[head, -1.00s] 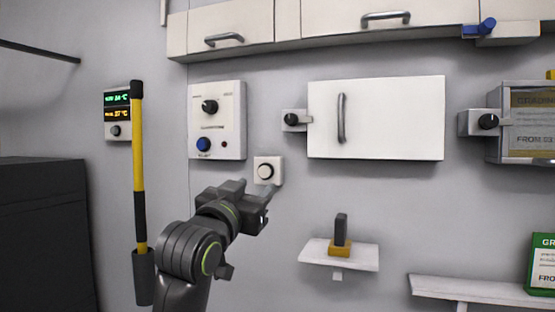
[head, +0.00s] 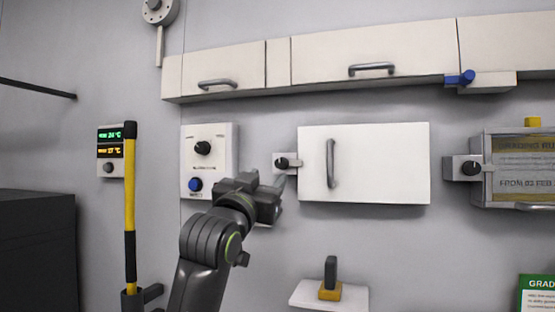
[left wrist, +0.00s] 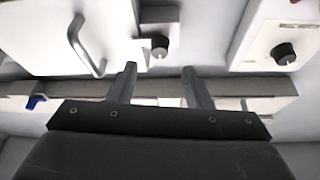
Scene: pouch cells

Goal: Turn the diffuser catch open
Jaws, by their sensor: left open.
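A catch with a dark knob (head: 283,163) on a small grey plate sits at the left edge of a white door panel (head: 375,180) with a vertical handle. No label shows which catch is the diffuser's. A similar dark-knobbed catch (head: 471,168) sits beside the case at the right. My left gripper (head: 272,186) is open and empty, just below and left of the first catch. In the left wrist view, that knob (left wrist: 159,46) lies ahead of the gap between the open fingers (left wrist: 162,75), apart from them. My right gripper is not in view.
A control panel (head: 221,150) with a dark dial and blue button is close left of my gripper. A yellow-and-black pole (head: 130,205) stands further left. Cabinets (head: 375,62) run above. A small shelf (head: 305,292) with a dark-handled yellow block (head: 330,285) is below.

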